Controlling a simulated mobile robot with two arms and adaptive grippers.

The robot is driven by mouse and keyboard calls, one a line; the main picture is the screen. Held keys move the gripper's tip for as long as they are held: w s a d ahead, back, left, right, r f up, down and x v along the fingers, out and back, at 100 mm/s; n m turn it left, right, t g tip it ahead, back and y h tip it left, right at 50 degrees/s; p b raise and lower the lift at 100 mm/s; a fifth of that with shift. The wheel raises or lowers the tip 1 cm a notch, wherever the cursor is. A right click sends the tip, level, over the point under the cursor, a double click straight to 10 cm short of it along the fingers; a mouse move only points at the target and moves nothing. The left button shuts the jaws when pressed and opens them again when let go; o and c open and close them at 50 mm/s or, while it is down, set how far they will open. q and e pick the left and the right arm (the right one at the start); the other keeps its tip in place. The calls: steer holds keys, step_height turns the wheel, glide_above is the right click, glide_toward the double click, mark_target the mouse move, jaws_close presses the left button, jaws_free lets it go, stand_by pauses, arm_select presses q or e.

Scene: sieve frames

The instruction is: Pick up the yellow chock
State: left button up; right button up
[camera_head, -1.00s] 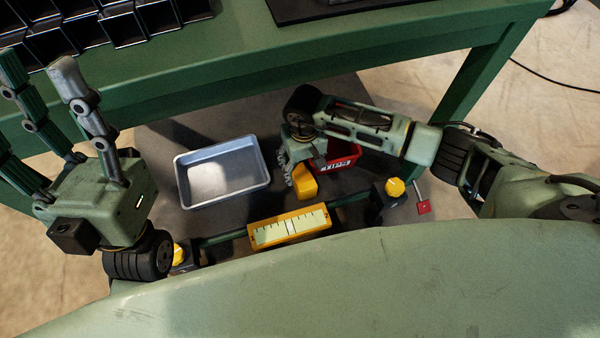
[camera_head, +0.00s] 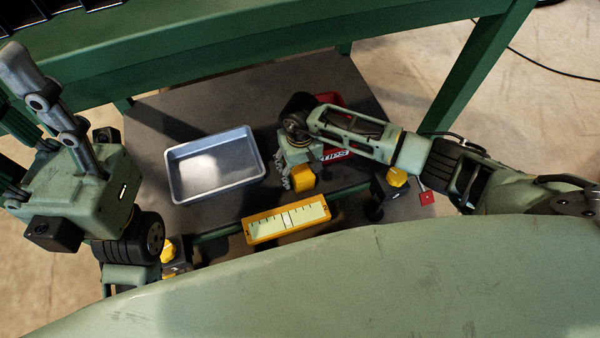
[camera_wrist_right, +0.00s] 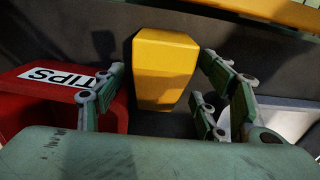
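The yellow chock (camera_head: 303,178) sits on the dark grey surface under the green table, in front of the red bin. In the right wrist view the chock (camera_wrist_right: 165,65) stands between the fingers of my right gripper (camera_wrist_right: 163,82). Narrow gaps show on both sides of it, so that gripper looks open around the chock, not closed on it. In the head view my right gripper (camera_head: 286,172) is at the chock's left side, its far fingers partly hidden. My left gripper (camera_head: 22,95) is raised at the left, fingers spread, open and empty.
A grey metal tray (camera_head: 215,190) lies left of the chock. The red bin (camera_head: 331,99), labelled TIPS, is close behind it. The green table (camera_head: 250,55) spans above.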

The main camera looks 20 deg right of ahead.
steer(key=c, duration=1.5)
steer(key=shift+o, duration=0.2)
